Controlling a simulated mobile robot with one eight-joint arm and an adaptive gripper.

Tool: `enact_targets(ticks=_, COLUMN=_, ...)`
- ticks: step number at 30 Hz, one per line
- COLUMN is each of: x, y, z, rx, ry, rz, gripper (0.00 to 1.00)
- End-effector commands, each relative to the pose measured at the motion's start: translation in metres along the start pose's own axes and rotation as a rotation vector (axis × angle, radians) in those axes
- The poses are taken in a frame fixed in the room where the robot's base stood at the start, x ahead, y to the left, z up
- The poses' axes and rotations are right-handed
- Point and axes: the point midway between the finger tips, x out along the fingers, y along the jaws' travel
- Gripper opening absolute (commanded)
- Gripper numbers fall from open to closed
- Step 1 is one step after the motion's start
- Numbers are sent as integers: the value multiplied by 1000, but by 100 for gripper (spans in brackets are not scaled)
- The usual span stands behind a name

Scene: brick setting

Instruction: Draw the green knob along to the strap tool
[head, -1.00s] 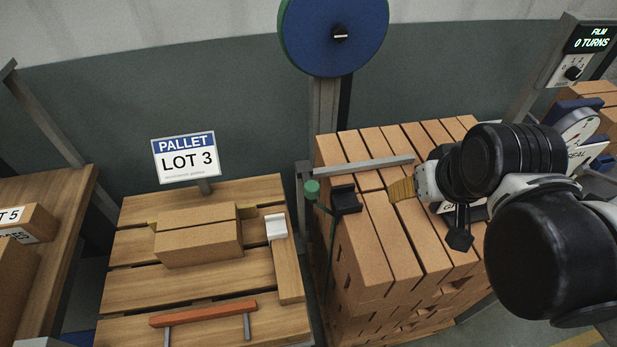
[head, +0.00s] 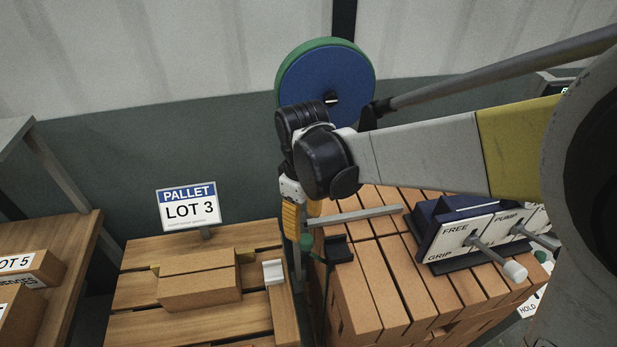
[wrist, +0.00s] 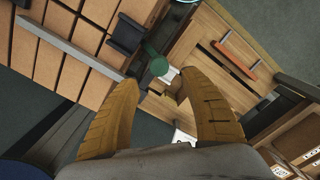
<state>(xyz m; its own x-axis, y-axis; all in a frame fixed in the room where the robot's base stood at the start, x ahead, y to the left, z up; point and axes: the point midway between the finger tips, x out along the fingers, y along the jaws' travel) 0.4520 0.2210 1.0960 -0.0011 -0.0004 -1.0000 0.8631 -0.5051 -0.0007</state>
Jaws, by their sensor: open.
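The green knob (head: 306,241) stands at the left side of the brick stack, on a thin green strip hanging down. In the wrist view the knob (wrist: 158,67) shows just beyond and between my fingertips. My gripper (head: 304,222) is open and empty, its yellow fingers pointing down close above the knob. I cannot tell whether they touch it. A dark blue tool with white plates marked FREE, GRIP and PUMP (head: 455,236) lies on top of the bricks to the right, with two levers; it appears to be the strap tool.
A grey bar (head: 360,215) and a black bracket (head: 339,249) sit beside the knob at the stack's edge. The brick stack (head: 385,275) lies below my arm. A pallet signed LOT 3 (head: 190,208) stands left. A blue and green reel (head: 325,85) rises behind.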

Motion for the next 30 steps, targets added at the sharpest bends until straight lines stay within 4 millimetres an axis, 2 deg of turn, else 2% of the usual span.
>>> enact_targets(ticks=1, x=14, y=0, z=0, rx=1, ry=0, rz=0, gripper=53)
enact_targets(ticks=3, x=28, y=0, z=0, rx=1, ry=1, rz=0, gripper=53)
enact_targets(ticks=9, x=58, y=0, z=0, rx=2, ry=1, rz=0, gripper=53)
enact_targets(ticks=14, x=67, y=0, z=0, rx=2, ry=1, rz=0, gripper=53)
enact_targets(ticks=22, x=67, y=0, z=0, rx=2, ry=1, rz=0, gripper=53)
enact_targets(ticks=23, x=67, y=0, z=0, rx=2, ry=1, rz=1, gripper=45)
enact_targets(ticks=27, x=67, y=0, z=0, rx=2, ry=1, rz=1, gripper=2)
enact_targets(ticks=30, x=67, y=0, z=0, rx=2, ry=1, rz=0, gripper=0)
